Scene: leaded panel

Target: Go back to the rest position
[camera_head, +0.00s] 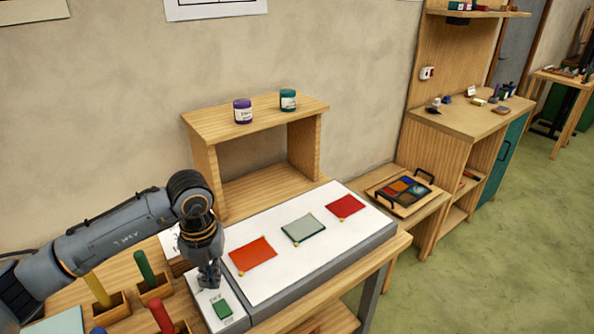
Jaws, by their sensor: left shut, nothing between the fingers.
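My left gripper (209,276) points down at the left end of the white work board (327,258). It is shut and holds nothing. It is just above a small white card with a green piece (222,309) on it, and I cannot tell whether it touches the card. On the board lie an orange-red pane (252,255), a pale grey-green pane (303,229) and a red pane (345,207), set apart in a row. My right gripper is not in view.
Wooden holders with a yellow (97,289), a green (144,267) and a red stick (161,316) stand left of the gripper. A wooden shelf box (205,160) with a purple jar (242,111) and a teal jar (288,100) stands behind. A tray (401,207) sits further right.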

